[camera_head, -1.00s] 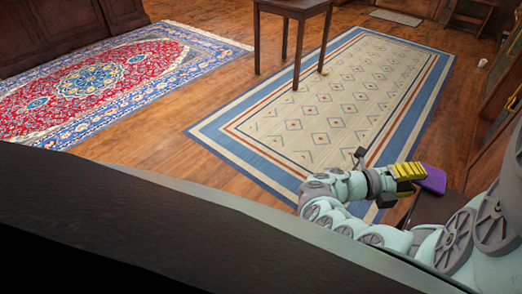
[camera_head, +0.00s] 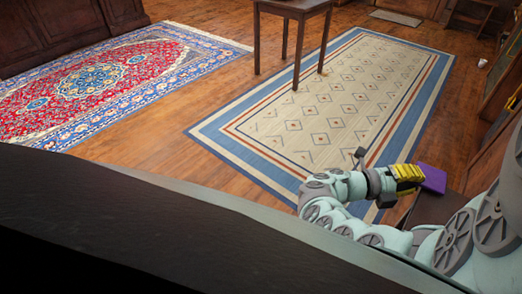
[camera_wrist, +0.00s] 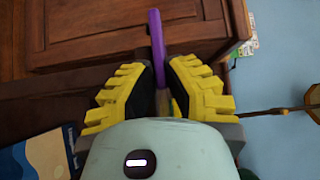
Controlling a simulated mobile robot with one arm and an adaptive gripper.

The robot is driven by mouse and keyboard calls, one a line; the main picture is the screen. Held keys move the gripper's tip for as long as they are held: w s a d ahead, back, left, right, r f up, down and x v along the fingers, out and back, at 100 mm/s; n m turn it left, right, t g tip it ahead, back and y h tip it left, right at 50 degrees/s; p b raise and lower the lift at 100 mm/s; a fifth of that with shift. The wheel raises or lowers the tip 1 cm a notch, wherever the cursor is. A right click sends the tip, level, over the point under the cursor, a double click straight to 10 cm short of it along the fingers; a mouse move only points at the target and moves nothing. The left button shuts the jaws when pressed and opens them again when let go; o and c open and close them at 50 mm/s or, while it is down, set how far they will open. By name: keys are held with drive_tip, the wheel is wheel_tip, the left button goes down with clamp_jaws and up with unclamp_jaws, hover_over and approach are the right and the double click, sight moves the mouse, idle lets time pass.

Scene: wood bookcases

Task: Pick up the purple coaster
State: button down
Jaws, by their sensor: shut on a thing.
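The purple coaster (camera_head: 432,178) is a flat square piece held at the tip of my gripper (camera_head: 411,174), at the lower right of the head view. In the wrist view, the purple coaster (camera_wrist: 157,48) shows edge-on as a thin upright strip between the yellow-and-black fingers of my gripper (camera_wrist: 163,82). The fingers are shut on its near edge, and most of it sticks out beyond them. The part between the pads is partly hidden.
A dark surface (camera_head: 427,208) lies just below the coaster in the head view. A wooden cabinet (camera_head: 490,140) stands to the right. A wooden table (camera_head: 292,8) stands at the back on a blue-bordered rug (camera_head: 330,110). A red rug (camera_head: 95,80) lies at left.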

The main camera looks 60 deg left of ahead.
wheel_tip(320, 180, up, 3)
drive_tip(key=shift+f+p, duration=0.15)
drive_tip(key=shift+p, duration=0.9)
drive_tip(key=shift+w, duration=0.1)
drive_tip(key=s+a+r, duration=0.2)
drive_tip(key=s+a, duration=0.1)
drive_tip(key=s, duration=0.3)
drive_tip(key=s+a+r, duration=0.2)
drive_tip(key=s+a, duration=0.2)
drive_tip(key=s, duration=0.2)
drive_tip(key=shift+s+r+p, duration=0.3)
drive_tip(key=shift+r+p, duration=0.1)
drive_tip(key=shift+d, duration=0.1)
